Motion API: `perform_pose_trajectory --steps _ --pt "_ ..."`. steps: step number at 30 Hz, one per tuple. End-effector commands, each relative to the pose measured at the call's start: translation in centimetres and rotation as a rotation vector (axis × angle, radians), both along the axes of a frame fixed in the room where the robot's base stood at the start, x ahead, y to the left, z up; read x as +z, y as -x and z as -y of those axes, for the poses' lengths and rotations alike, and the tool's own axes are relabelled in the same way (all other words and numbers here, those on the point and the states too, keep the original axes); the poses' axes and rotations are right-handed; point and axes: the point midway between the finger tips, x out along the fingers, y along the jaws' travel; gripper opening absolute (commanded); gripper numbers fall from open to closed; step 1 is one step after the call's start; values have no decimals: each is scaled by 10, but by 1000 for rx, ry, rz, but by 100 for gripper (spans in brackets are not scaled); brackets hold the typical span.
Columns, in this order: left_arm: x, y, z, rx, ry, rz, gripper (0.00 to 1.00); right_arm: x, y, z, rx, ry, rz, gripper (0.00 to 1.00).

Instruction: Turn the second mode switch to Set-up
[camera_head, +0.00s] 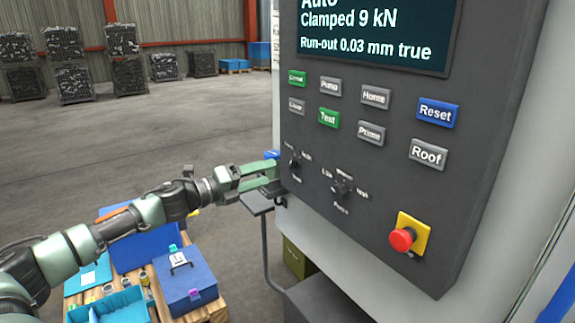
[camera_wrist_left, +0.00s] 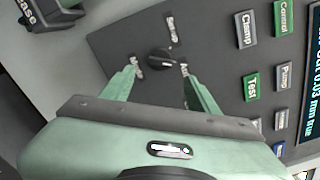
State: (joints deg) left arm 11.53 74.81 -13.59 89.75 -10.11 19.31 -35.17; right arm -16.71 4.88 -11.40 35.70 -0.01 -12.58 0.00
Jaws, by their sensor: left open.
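Two dark rotary switches sit low on the grey control panel (camera_head: 385,190). The left-hand switch (camera_head: 295,163) is beside my left gripper. The right-hand switch (camera_head: 342,190) has several small labels around it, too blurred to read surely; its setting is unclear. My left gripper (camera_head: 277,177) is open at the panel's left edge. In the left wrist view, its fingers (camera_wrist_left: 160,78) point at the panel, with one switch knob (camera_wrist_left: 160,57) between and beyond them. By the neighbouring buttons, this looks like the left-hand switch. Contact is not visible. The right gripper is out of view.
Above the switches are several labelled buttons, including Test (camera_head: 329,118) and Reset (camera_head: 438,113). A red emergency button (camera_head: 403,239) sits at lower right. A screen (camera_head: 375,35) reads "Clamped 9 kN". A blue box (camera_head: 188,280) stands below my left arm.

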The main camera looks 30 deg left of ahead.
Motion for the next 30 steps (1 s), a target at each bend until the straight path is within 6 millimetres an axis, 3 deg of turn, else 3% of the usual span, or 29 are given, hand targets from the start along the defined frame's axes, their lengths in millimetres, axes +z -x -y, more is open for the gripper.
perform_pose_trajectory --steps 6,18,30 --pt "6 -19 8 -1 3 5 60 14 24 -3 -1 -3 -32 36" --pt "3 -60 25 1 4 0 60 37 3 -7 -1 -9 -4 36" --pt "0 -67 28 1 2 -2 60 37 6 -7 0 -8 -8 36"
